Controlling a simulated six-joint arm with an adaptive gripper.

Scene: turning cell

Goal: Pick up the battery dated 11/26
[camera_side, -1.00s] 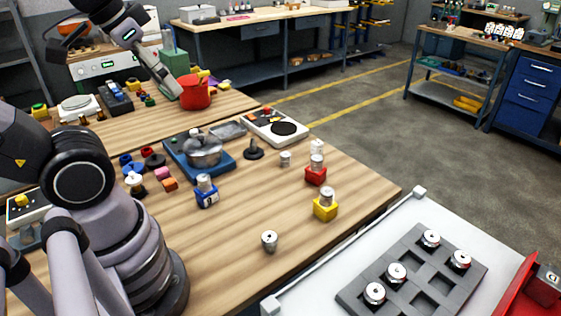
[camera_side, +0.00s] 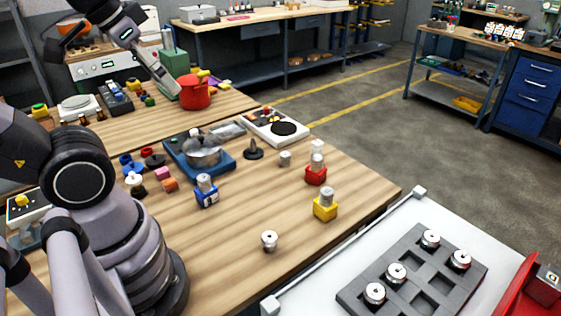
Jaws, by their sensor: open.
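No date can be read on any object, so I cannot tell which one is the battery dated 11/26. Short silver cylinders stand on the wooden table: one on a blue block (camera_side: 207,198), one on a red block (camera_side: 315,176) and one on a yellow block (camera_side: 325,210). Another small silver piece (camera_side: 269,241) stands alone near the front edge. A further small metallic piece (camera_side: 285,158) stands behind the red block. Several silver round pieces, one of them (camera_side: 396,273) near the middle, sit in a dark grey tray (camera_side: 349,298).
My arm fills the left side. A blue device with a metal pot (camera_side: 204,153), a white scale-like device (camera_side: 276,128) and a dark cone (camera_side: 253,149) stand at the back of the table. A red object (camera_side: 530,292) stands at lower right. The table's right-front part is mostly clear.

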